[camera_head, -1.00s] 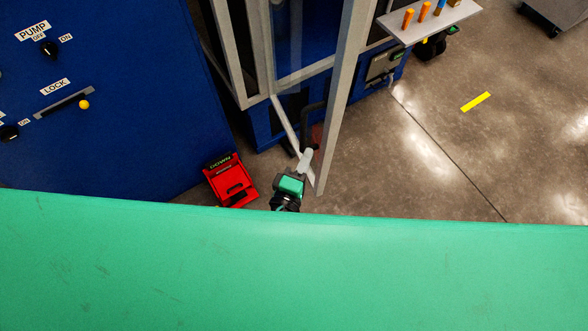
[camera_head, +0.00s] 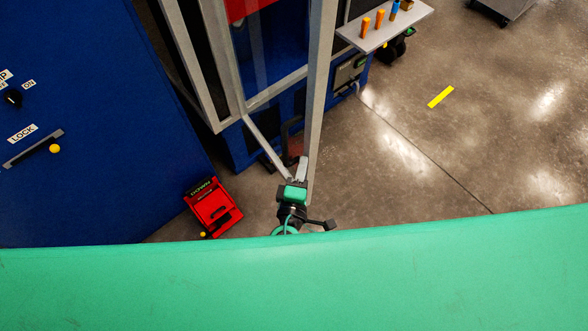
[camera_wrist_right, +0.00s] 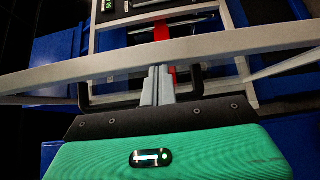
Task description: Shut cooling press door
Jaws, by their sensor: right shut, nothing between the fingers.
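The cooling press is a blue cabinet with a grey frame (camera_head: 205,65). Its door, clear panes in a grey frame (camera_head: 319,80), stands open and juts toward me. A dark handle (camera_head: 290,135) shows on the door's far side, and it also shows in the right wrist view (camera_wrist_right: 197,82). My right gripper (camera_head: 301,165) is shut and empty at the near lower end of the door. In the right wrist view its fingertips (camera_wrist_right: 158,72) meet the grey door bar (camera_wrist_right: 230,44) in the picture; contact is not certain. My left gripper is out of view.
A blue machine with a LOCK slider (camera_head: 35,148) stands at the left. A red device (camera_head: 212,207) is on the floor beside it. A small shelf (camera_head: 385,28) with orange-handled tools is at the upper right. Open floor (camera_head: 450,150) lies right of the door.

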